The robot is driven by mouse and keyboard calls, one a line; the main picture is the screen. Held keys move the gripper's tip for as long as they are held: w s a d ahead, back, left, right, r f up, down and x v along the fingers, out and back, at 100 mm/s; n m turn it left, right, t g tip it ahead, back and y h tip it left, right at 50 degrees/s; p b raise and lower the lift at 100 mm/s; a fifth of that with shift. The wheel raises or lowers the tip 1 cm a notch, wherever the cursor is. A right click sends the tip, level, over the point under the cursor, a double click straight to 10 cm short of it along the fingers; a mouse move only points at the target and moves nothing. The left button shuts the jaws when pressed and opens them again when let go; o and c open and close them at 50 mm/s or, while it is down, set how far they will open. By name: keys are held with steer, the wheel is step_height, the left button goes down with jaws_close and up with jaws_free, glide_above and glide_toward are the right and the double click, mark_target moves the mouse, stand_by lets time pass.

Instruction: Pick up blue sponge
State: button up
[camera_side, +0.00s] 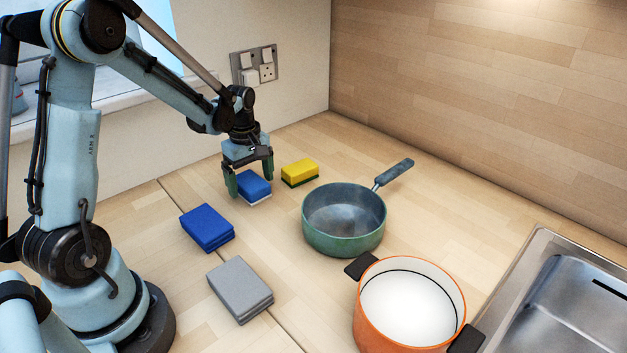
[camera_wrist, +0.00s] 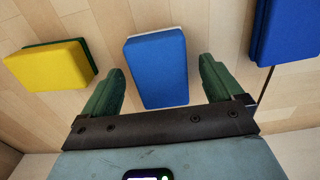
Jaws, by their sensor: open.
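A blue sponge (camera_side: 254,186) with a white underside lies on the wooden counter below my gripper. My gripper (camera_side: 250,183) is open above it, with one green finger on each side of the sponge in the side view. In the wrist view the blue sponge (camera_wrist: 156,66) lies ahead of and between the open fingers of my gripper (camera_wrist: 158,80), with a gap on both sides. The jaws hold nothing. Whether the fingertips reach down to the sponge's height is hard to tell.
A yellow sponge (camera_side: 299,172) lies close to the right. Folded blue cloths (camera_side: 207,228) and grey cloths (camera_side: 240,289) lie toward the front. A green pan (camera_side: 343,236), an orange pot (camera_side: 409,304) and a sink (camera_side: 563,300) stand further right. Wall sockets (camera_side: 255,66) are behind.

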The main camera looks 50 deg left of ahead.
steer(key=shift+f, duration=0.75)
steer(key=shift+c, duration=0.2)
steer(key=c, duration=1.1)
steer(key=shift+r, duration=0.15)
steer(key=shift+r, duration=0.6)
step_height(320, 180, up, 2)
steer(key=shift+r, duration=0.2)
steer(key=d+r, duration=0.2)
steer(key=d, duration=0.2)
steer(key=d+r, duration=0.2)
steer(key=d, duration=0.1)
steer(key=s+d+r, duration=0.1)
steer(key=d+r, duration=0.2)
steer(key=d, duration=0.1)
steer(key=shift+s+d+r, duration=0.1)
steer(key=shift+d, duration=0.25)
